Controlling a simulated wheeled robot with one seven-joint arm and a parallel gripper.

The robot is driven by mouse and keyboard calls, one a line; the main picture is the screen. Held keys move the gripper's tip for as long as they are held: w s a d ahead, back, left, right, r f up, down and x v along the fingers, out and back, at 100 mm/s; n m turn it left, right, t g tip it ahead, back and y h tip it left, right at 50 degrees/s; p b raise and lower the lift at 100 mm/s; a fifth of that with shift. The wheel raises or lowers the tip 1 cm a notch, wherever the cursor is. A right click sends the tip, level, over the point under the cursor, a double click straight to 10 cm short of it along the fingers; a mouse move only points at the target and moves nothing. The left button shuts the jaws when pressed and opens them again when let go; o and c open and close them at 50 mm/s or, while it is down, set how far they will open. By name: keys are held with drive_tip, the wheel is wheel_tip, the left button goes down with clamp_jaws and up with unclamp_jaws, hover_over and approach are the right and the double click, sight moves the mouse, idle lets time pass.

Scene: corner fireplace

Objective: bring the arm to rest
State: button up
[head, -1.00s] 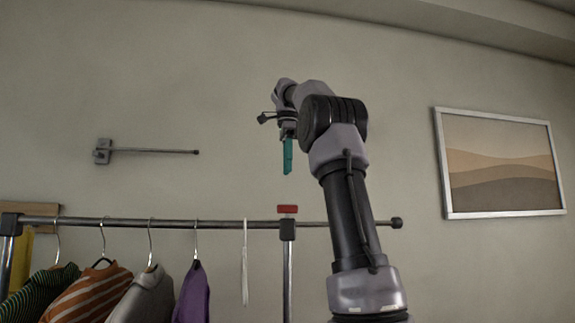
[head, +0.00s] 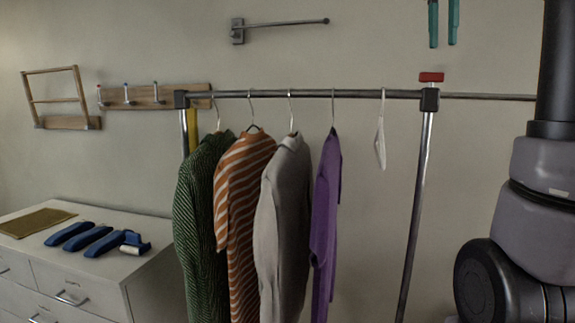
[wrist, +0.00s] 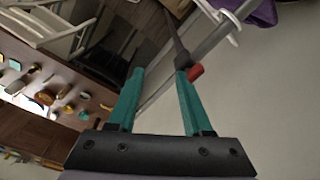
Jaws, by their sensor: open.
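My gripper (head: 443,44) hangs down at the top of the head view, above the red cap on the clothes rail. Its two teal fingers are parallel and apart, with only wall visible between them. The wrist view also shows my gripper (wrist: 160,72) open, with nothing held between the fingers. In that view, the red cap (wrist: 195,73) appears close to the right fingertip, and I cannot tell how far beyond it lies. My arm stands at the right edge of the head view; its upper part is out of frame.
The clothes rail (head: 385,94) carries several garments, including a purple one (head: 325,215), and a white hanger (head: 380,140). A wall rod (head: 285,25) sticks out left of my gripper. A white dresser (head: 150,255) stands at the left. The wall between has free space.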

drive_tip(key=s+a+f+n+t+y, duration=0.1)
drive_tip(key=s+a+f+n+t, duration=0.2)
drive_tip(key=f, duration=0.8)
drive_tip(key=s+a+f+n+t+y, duration=0.2)
drive_tip(key=s+a+f+n, duration=0.5)
drive_tip(key=f, duration=0.5)
drive_tip(key=shift+s+a+t, duration=0.6)
drive_tip(key=shift+s+t, duration=0.3)
drive_tip(key=shift+s, duration=0.25)
